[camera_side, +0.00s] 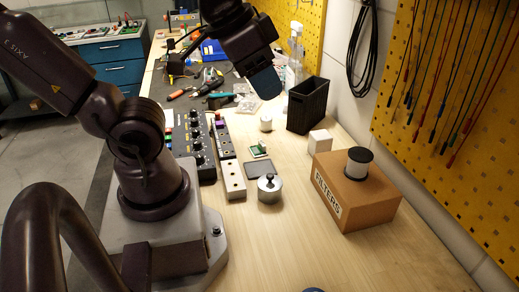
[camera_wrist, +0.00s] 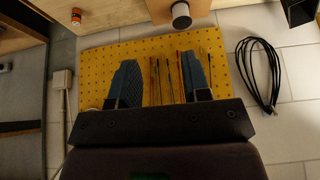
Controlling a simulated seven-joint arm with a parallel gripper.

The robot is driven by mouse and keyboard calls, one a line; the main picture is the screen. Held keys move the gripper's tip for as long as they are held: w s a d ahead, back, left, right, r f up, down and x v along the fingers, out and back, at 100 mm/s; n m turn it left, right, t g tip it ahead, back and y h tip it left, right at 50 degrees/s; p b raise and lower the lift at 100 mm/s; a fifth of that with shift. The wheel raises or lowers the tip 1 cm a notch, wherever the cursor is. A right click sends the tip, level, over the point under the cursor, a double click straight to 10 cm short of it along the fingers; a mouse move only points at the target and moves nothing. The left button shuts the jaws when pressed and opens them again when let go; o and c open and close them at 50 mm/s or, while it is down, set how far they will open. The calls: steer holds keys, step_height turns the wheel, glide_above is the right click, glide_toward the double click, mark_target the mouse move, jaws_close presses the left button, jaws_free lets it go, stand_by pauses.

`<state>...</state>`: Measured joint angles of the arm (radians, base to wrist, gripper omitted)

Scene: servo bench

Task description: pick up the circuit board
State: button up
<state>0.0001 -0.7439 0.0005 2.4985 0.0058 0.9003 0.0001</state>
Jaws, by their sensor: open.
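The circuit board (camera_side: 258,149) is a small green piece lying on the wooden bench in the side view, near the middle. My gripper (camera_side: 266,82) is raised above the bench, up and slightly right of the board in the picture, and clear of it. In the wrist view my gripper (camera_wrist: 161,75) shows two blue-grey fingers spread apart with nothing between them. That view faces the yellow pegboard, and the circuit board is not seen in it.
A dark flat square (camera_side: 258,169) and a metal weight with a knob (camera_side: 270,189) lie near the board. A drilled block (camera_side: 232,180) is left of them. A cardboard box (camera_side: 352,192), white cube (camera_side: 320,141) and black bin (camera_side: 307,106) stand right. The front bench is mostly clear.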

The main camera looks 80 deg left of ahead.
steer(key=w+a+f+m+g+y, duration=0.65)
steer(key=a+f, duration=0.45)
steer(key=f, duration=0.2)
steer(key=m+y, duration=0.7)
steer(key=m, duration=0.3)
glide_toward(261, 141)
steer(key=shift+g, duration=0.35)
steer(key=v, duration=0.4)
steer(key=shift+w+r, duration=0.15)
steer(key=shift+w, duration=0.1)
steer(key=shift+a+f, duration=0.2)
steer(key=shift+a, duration=0.05)
steer(key=x, duration=1.2)
steer(key=shift+a+f, duration=0.2)
steer(key=shift+a, duration=0.15)
jaws_close()
